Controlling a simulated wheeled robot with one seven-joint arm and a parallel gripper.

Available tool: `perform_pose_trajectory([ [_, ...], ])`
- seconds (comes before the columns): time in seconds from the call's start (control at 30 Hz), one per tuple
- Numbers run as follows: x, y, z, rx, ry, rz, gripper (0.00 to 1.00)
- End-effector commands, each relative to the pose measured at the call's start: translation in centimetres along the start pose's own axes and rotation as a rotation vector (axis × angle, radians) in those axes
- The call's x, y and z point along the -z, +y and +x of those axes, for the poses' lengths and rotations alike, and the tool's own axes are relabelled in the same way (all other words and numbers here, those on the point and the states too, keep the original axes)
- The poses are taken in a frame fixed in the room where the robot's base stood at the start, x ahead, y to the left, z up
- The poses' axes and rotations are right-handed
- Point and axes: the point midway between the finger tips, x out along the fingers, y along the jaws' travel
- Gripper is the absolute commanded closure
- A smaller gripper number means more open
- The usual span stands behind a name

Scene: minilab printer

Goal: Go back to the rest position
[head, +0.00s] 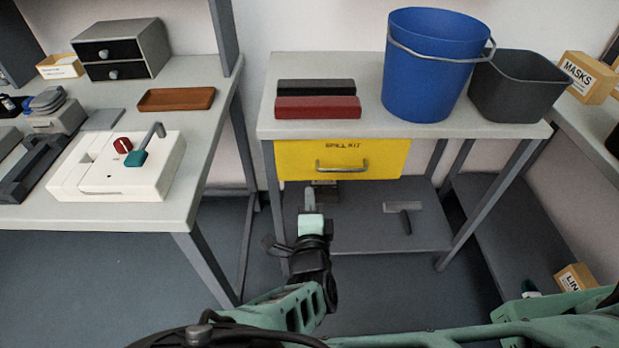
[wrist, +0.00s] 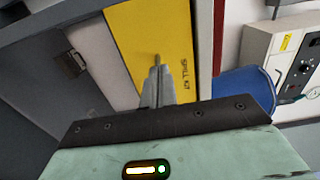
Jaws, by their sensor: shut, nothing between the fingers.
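My gripper (head: 309,196) is in the lower middle of the head view, in front of and below the yellow spill kit drawer (head: 342,160). The drawer has a grey bar handle (head: 342,168) and sits under the grey table top. In the wrist view my gripper's fingers (wrist: 158,75) are together and empty, pointing toward the yellow drawer front (wrist: 165,35). The handle is partly hidden behind the fingertips there. I cannot tell from these frames how far the fingertips are from the handle.
A blue bucket (head: 430,80), a dark grey bin (head: 515,88) and black and red boxes (head: 318,107) stand on the table. A left table holds a white device (head: 117,170) and a small drawer unit (head: 122,48). A lower shelf (head: 350,235) runs beneath. Floor is open at left.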

Motion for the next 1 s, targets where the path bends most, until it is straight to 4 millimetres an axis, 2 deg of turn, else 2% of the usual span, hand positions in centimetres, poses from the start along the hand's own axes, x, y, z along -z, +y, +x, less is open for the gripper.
perform_pose_trajectory([
  [0.1,0.0,-0.2,-2.0,-0.001,-0.002,-0.002,1.00],
  [0.23,0.0,-0.1,-3.2,0.000,-0.001,-0.002,1.00],
  [0.6,0.3,-0.2,-3.7,-0.005,0.017,0.015,1.00],
  [0.67,1.3,-0.8,-3.6,-0.019,0.072,0.069,1.00],
  [0.8,5.4,-3.2,-3.9,-0.073,0.330,0.327,1.00],
  [0.9,8.8,-5.2,-5.1,-0.096,0.584,0.581,1.00],
  [1.0,11.4,-7.2,-7.1,-0.091,0.837,0.831,1.00],
])
